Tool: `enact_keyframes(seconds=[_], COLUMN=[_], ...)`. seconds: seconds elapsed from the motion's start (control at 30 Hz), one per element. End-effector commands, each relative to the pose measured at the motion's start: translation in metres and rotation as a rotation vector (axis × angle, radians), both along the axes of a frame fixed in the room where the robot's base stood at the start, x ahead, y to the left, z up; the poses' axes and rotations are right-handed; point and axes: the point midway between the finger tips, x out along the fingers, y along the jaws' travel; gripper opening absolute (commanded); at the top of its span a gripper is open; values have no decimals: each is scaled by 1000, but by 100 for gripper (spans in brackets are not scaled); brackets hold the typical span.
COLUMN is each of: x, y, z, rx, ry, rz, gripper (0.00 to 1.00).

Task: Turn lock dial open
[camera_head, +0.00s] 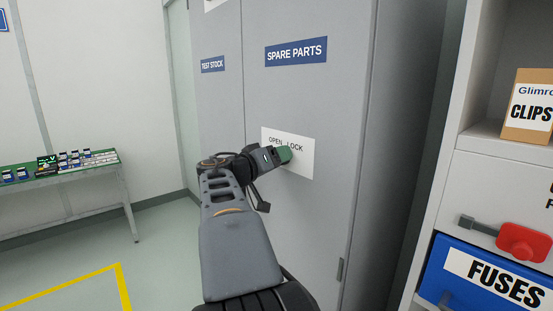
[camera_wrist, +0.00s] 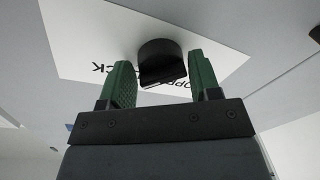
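The black lock dial (camera_wrist: 160,58) is mounted on a white label plate (camera_head: 302,165) marked OPEN and LOCK, on the grey cabinet door under the SPARE PARTS sign. In the head view my gripper (camera_head: 285,154) is at the plate and hides the dial. In the wrist view my gripper's green fingertips (camera_wrist: 160,80) stand apart, one on each side of the dial's raised bar. Slim gaps seem to show beside the bar, so the gripper looks open around it. Whether a fingertip touches the dial is hard to tell.
The grey cabinet (camera_head: 300,95) fills the middle. At right is a shelf unit with a CLIPS box (camera_head: 528,112), a red handle (camera_head: 523,242) and a blue FUSES bin (camera_head: 490,275). A green-topped table (camera_head: 70,180) stands at left. Floor between is clear.

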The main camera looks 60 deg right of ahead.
Motion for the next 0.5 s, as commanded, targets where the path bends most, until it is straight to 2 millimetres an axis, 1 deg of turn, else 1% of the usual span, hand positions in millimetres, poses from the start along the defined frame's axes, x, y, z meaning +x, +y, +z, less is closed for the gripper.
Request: enact_keyframes(seconds=[0.03,0.3,0.5], x=[0,0,-1], y=[0,0,0], z=[0,0,1], rx=[0,-1,4], ry=[0,-1,14], rz=[0,-1,-3], gripper=[52,26,26])
